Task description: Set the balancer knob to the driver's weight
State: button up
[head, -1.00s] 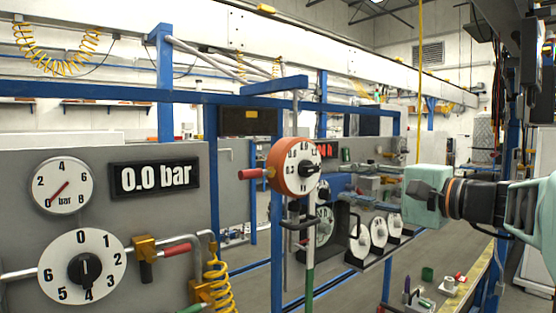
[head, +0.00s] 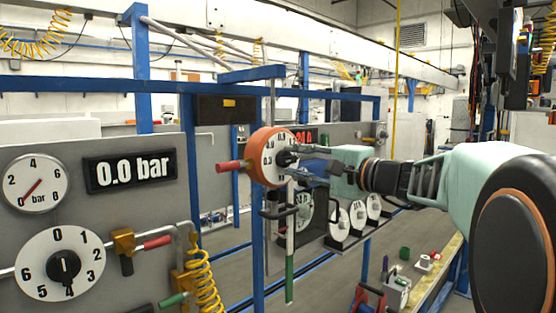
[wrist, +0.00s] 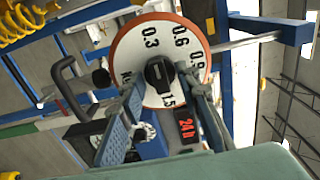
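The balancer (head: 262,166) is an orange drum with a white dial, hanging beside a blue post; a red handle sticks out to its left. Its black knob (head: 288,158) is at the dial's centre and shows in the wrist view (wrist: 159,74). The dial there (wrist: 150,45) reads 0.3, 0.6 and 0.9, with more figures partly hidden. The knob's pointer mark is too small to read. My gripper (head: 303,162) is at the dial from the right. In the wrist view its fingertips (wrist: 161,86) are apart, one on each side of the knob; contact cannot be told.
White round dials (head: 357,213) stand on a shelf behind the balancer, below my gripper. A grey panel at left carries a gauge, a 0.0 bar display (head: 130,172) and a numbered dial (head: 60,263). A bench (head: 432,282) with small items is at lower right.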

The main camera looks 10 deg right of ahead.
grip_shut()
jog(key=shift+m, duration=0.4)
jog(key=m, duration=0.3)
jog(key=shift+m, duration=0.3)
jog(key=m, duration=0.4)
jog(key=shift+p, duration=0.35)
jog(key=shift+m, duration=0.3)
grip_release()
